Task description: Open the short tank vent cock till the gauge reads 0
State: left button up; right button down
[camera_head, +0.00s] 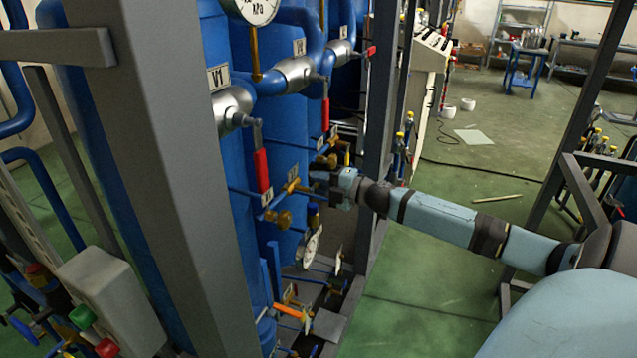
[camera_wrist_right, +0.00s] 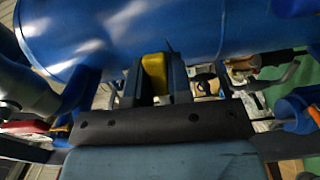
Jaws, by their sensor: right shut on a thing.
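My right gripper (camera_head: 322,183) reaches in from the right to the small pipework in front of the blue tanks (camera_head: 285,135). In the right wrist view its two dark fingers (camera_wrist_right: 156,86) are shut on a yellow handle (camera_wrist_right: 154,68), close under a blue tank wall (camera_wrist_right: 150,30). The handle looks like a cock lever; the gripper hides much of its fitting in the head view. A kPa gauge (camera_head: 252,8) is cut off at the top edge, so its reading cannot be told. A second gauge (camera_head: 312,247) sits lower, turned edgewise and unreadable. My left gripper is not in view.
Red-handled valves (camera_head: 262,170) and brass fittings (camera_head: 284,219) crowd the pipes near the gripper. A thick grey post (camera_head: 185,150) stands left, and a thinner frame post (camera_head: 381,90) stands just behind my right wrist. Green floor (camera_head: 430,310) lies open at right.

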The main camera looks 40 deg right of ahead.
jog(key=c, duration=1)
grip_release()
jog(key=shift+c, duration=0.2)
jog(key=v, duration=1.3)
jog(key=shift+s+b, duration=0.4)
jog(key=shift+b, duration=0.05)
jog(key=shift+d+f, duration=0.1)
jog(key=shift+f, duration=0.05)
